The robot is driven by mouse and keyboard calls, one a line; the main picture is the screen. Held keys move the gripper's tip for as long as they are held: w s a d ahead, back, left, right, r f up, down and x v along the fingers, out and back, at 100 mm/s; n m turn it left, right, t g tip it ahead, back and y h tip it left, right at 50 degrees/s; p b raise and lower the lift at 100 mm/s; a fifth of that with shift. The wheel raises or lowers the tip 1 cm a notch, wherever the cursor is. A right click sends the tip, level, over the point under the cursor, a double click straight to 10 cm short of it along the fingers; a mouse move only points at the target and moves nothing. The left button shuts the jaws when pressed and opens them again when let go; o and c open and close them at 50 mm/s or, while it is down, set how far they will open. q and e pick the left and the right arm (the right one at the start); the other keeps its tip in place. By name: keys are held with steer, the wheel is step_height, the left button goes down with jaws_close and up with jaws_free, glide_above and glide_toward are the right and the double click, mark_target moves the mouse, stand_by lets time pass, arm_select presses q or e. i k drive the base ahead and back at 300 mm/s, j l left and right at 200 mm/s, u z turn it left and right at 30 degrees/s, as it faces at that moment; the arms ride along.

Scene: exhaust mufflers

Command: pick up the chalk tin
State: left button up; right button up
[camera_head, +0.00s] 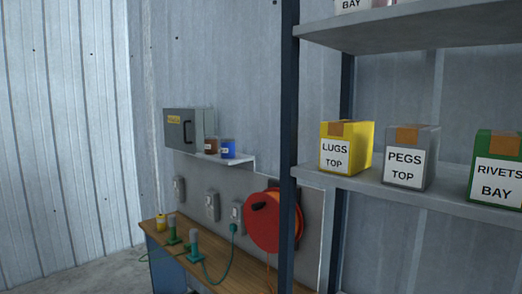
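No label that reads chalk is legible here. A brown tin (210,146) and a blue tin (228,149) stand side by side on a small wall shelf (238,160). Each has a small pale label too small to read. A yellow tin (160,222) with a pale label stands at the far left end of the wooden bench (205,272). I cannot tell which of these, if any, is the chalk tin. Neither of my grippers is in view.
A grey wall box (183,129) sits left of the tins. Below are wall sockets (212,205), green plugs with cables (195,245) and an orange reel (275,221). At right, a blue post (288,140) fronts shelving with boxes labelled LUGS (345,148), PEGS (408,158) and RIVETS (497,170).

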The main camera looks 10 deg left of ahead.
mark_target(211, 142)
steer(key=i+j+z, duration=0.15)
steer(key=j+z, duration=0.65)
steer(key=z, duration=0.15)
steer(key=j+z, duration=0.9)
